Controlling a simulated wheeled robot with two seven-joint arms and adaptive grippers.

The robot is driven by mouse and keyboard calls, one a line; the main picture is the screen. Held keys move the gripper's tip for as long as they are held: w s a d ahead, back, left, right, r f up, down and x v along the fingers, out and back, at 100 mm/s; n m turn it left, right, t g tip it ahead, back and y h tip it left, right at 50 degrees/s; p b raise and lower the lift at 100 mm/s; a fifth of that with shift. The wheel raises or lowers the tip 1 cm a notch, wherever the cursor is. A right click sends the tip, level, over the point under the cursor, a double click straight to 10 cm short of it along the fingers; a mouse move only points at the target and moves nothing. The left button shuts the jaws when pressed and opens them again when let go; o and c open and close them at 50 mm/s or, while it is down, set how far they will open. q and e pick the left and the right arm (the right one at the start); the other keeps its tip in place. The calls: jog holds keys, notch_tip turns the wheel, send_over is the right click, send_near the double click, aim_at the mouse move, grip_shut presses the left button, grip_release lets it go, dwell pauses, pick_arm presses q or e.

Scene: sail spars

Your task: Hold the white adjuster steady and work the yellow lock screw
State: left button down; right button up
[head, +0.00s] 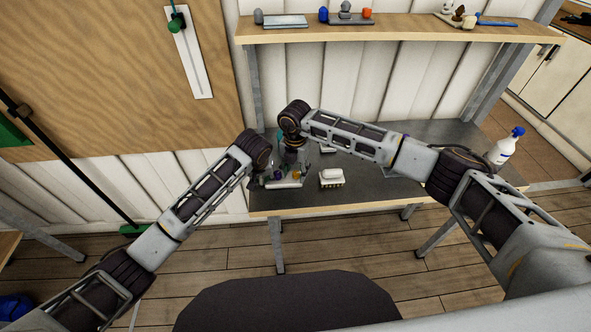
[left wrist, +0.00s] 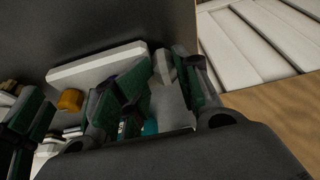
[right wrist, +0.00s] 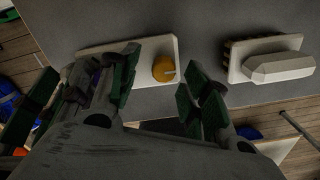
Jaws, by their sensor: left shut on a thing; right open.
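A white base plate (right wrist: 150,48) lies on the dark bench and carries the yellow lock screw (right wrist: 164,69), a round knob with a pale slot or pointer. The screw also shows in the left wrist view (left wrist: 69,100). My left gripper (left wrist: 160,75) is shut on a pale, blocky part (left wrist: 164,68), seemingly the white adjuster, mostly hidden by the fingers. My right gripper (right wrist: 163,86) is open, its green-padded fingers on either side of the yellow screw; contact cannot be made out. In the head view both grippers are close together over the plate (head: 285,184), largely covered by my arms.
A white-handled brush (right wrist: 280,67) lies right of the plate. A spray bottle (head: 505,148) stands at the bench's right end. A shelf (head: 400,27) with small items runs above the back. The bench front edge (head: 350,206) is near the plate.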

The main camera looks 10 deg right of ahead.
pick_arm(q)
jog(key=shift+s+f, duration=0.25)
jog(key=shift+f, duration=0.25)
pick_arm(e)
jog(key=shift+d, duration=0.1)
notch_tip(320, 180, up, 12)
jog(key=shift+s, duration=0.15)
dwell(0.5)
pick_arm(q)
jog(key=c, duration=0.9)
grip_release()
jog(key=shift+w+a, duration=0.1)
jog(key=shift+o, duration=0.2)
jog(key=shift+w+r, duration=0.1)
jog(key=shift+r, duration=0.1)
jog(key=shift+r, duration=0.1)
